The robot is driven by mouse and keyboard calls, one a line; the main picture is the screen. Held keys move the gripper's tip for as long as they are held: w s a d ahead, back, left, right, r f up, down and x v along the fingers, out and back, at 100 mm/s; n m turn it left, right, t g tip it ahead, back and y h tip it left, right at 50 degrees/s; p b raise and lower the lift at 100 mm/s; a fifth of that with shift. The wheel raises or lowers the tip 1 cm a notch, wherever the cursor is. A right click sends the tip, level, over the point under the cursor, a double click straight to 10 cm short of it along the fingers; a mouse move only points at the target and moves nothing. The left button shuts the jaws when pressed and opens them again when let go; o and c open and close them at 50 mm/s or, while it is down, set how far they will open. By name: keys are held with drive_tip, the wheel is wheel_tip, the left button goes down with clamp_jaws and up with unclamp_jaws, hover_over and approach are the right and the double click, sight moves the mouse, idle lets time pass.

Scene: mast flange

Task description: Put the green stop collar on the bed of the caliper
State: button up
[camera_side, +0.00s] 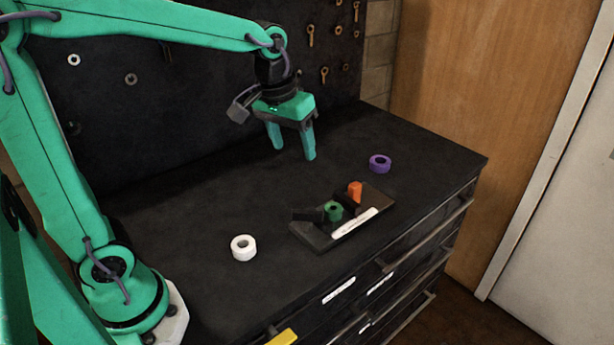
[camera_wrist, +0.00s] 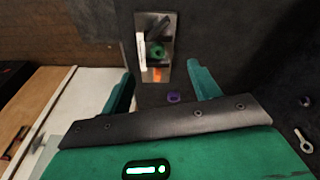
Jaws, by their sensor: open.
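The green stop collar (camera_side: 334,210) sits on the dark caliper (camera_side: 316,238), between its dark jaw pieces, near the front of the bench. In the wrist view the green collar (camera_wrist: 157,51) shows on the caliper's plate (camera_wrist: 166,20), seen from above. An orange piece (camera_side: 355,191) stands at the caliper's right end. My gripper (camera_side: 291,154) is open and empty, above the bench behind the caliper and well apart from the collar. Its two green fingers also show in the wrist view (camera_wrist: 162,80).
A white collar (camera_side: 243,248) lies on the bench left of the caliper. A purple collar (camera_side: 380,164) lies to the right, behind it. The black bench top (camera_side: 200,200) is otherwise mostly clear. A dark pegboard with hanging hardware (camera_side: 310,36) stands behind.

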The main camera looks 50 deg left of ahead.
drive_tip(key=s+m+t, duration=0.3)
drive_tip(key=s, duration=1.1)
drive_tip(key=shift+s+a, duration=0.15)
drive_tip(key=shift+a, duration=0.05)
